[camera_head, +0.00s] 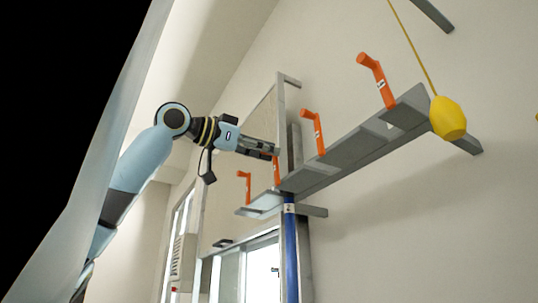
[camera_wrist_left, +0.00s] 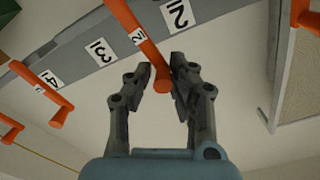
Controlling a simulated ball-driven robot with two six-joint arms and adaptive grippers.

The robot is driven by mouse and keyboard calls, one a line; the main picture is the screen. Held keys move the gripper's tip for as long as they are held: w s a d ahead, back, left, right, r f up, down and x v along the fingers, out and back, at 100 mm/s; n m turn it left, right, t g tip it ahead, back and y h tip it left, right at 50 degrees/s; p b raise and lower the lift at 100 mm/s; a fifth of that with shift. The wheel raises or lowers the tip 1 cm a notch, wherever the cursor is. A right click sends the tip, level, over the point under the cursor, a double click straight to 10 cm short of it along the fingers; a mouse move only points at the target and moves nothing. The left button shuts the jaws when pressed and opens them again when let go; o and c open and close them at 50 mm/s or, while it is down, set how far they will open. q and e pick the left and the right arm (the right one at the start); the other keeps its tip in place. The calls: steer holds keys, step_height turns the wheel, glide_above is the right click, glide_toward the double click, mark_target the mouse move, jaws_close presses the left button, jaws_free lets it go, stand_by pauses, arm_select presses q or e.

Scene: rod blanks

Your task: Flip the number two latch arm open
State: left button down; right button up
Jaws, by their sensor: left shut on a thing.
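The number two latch arm (camera_wrist_left: 152,53) is an orange bar with a small "2" tag, beside a larger "2" plate (camera_wrist_left: 178,14) on a grey rail. In the head view it shows as a short orange piece (camera_head: 276,174) just below my left gripper (camera_head: 275,152). In the left wrist view the two fingers of my left gripper (camera_wrist_left: 158,72) are on either side of the bar's round outer end and shut on it. The gripper partly hides this latch in the head view. My right gripper is not in view.
Other orange latch arms stand along the grey rail (camera_head: 345,158), one (camera_head: 244,186) to the left and two (camera_head: 314,132) (camera_head: 377,80) to the right. A blue post (camera_head: 290,250) stands below. A yellow weight (camera_head: 448,118) hangs on a cord at right.

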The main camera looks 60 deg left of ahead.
arm_select(q)
steer(key=shift+d+f+m, duration=0.15)
steer(key=shift+d+m, duration=0.25)
steer(key=shift+m, duration=0.1)
steer(key=c, duration=1.5)
jaws_free()
steer(key=shift+o, duration=1.1)
steer(key=shift+a, duration=0.25)
steer(key=shift+d, duration=0.1)
steer(key=shift+s+r, duration=0.1)
steer(key=shift+r, duration=0.15)
